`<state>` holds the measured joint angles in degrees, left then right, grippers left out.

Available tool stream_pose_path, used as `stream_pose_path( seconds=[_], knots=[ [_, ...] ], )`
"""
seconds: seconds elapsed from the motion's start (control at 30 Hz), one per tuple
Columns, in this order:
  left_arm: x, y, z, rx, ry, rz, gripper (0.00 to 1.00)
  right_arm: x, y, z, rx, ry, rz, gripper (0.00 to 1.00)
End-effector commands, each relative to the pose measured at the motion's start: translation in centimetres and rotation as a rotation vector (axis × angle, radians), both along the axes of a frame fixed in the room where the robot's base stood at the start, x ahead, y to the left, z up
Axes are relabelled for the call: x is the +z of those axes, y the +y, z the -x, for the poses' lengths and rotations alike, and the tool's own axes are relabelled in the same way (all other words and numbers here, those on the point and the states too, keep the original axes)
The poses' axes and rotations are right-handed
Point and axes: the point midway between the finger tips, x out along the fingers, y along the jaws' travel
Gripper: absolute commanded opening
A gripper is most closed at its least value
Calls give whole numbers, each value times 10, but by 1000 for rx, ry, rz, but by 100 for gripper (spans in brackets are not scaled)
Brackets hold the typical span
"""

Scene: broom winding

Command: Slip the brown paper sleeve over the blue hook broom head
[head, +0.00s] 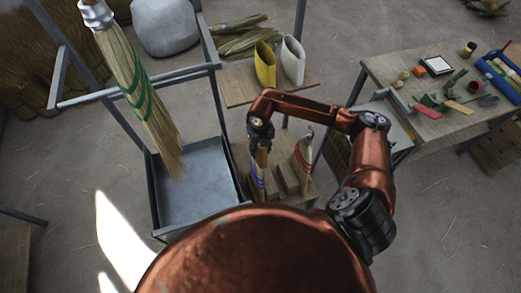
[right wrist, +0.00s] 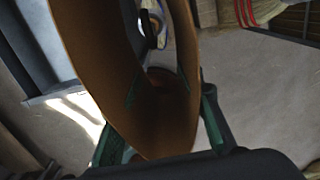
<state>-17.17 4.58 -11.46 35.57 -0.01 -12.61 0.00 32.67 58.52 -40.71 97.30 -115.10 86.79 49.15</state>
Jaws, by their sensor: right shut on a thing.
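My right gripper (head: 260,140) hangs above the blue-banded broom head (head: 257,180) on the low wooden stand. The brown paper sleeve (right wrist: 155,130) is large in the right wrist view, between my green-edged fingers (right wrist: 165,128), which are shut on it. I look into its open, hollow inside. At its upper end, part of the blue-banded broom (right wrist: 160,35) and a dark ring-like part show. In the head view the sleeve is mostly hidden by the gripper. I cannot tell whether the sleeve is around the broom or only above it. My left gripper is not in view.
A red-banded broom head (head: 302,158) stands close to the right. Yellow (head: 265,65) and white (head: 292,60) sleeves stand on a board behind. A metal tray (head: 200,185) is to the left, below a hanging green-banded broom (head: 145,95). A tool table (head: 425,65) is at right.

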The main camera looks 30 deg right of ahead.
Motion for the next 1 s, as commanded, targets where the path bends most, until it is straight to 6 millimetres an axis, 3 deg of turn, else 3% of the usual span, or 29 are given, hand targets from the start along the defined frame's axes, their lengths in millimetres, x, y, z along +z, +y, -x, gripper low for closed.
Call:
stream_pose_path(
  seconds=[0.43,1.0],
  knots=[
    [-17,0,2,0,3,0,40,-23,0,0,0,0,-1,18],
    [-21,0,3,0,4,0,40,-29,0,0,0,0,0,18]
  ],
)
